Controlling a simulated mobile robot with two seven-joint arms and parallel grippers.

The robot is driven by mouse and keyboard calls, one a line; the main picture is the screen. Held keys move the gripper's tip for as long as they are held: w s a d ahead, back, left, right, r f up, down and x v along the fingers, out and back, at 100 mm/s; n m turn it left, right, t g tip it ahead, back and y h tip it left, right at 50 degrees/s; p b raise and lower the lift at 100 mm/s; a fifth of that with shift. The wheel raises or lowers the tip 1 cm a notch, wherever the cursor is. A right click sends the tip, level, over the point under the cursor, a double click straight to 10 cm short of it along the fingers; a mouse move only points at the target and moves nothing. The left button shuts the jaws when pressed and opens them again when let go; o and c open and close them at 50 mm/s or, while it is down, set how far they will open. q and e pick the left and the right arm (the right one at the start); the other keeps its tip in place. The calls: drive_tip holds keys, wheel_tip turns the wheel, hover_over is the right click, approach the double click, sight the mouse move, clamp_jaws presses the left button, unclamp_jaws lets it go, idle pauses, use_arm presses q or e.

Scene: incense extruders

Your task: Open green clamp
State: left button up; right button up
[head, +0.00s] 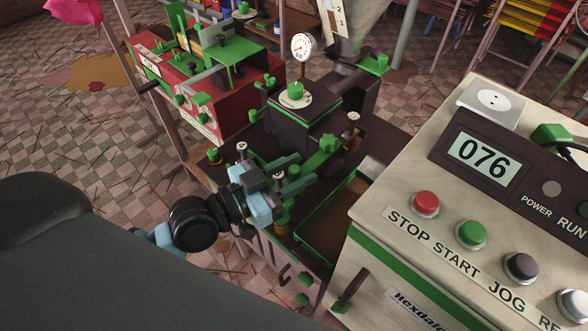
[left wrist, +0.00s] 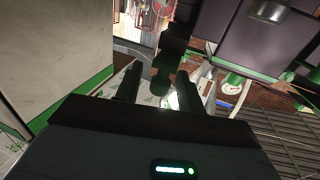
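My left gripper (head: 304,170) is beside the dark extruder body (head: 300,122), its two fingers apart. In the left wrist view the fingers of my left gripper (left wrist: 157,82) stand on either side of a green rounded handle end (left wrist: 161,77) on a dark bar. Gaps show beside it, so it does not look gripped. This may be the green clamp; its full shape is hidden. In the head view, a green knob (head: 328,145) sits just beyond the fingertips on the extruder. My right gripper is not in view.
A control box (head: 400,240) with a display reading 076 and several buttons stands close on the right. A green-edged tray (head: 330,215) lies between it and the gripper. A red machine (head: 185,95) stands behind, and a pressure gauge (head: 302,46) rises above the extruder.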

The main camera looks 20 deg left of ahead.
use_arm(q)
drive_tip(key=shift+s+a, duration=0.15)
drive_tip(key=b+v, duration=0.1)
drive_tip(key=v, duration=0.4)
drive_tip(key=shift+s+a+f, duration=0.15)
drive_tip(key=shift+s+a, duration=0.05)
drive_tip(key=shift+s, duration=0.15)
drive_tip(key=shift+v, duration=0.75)
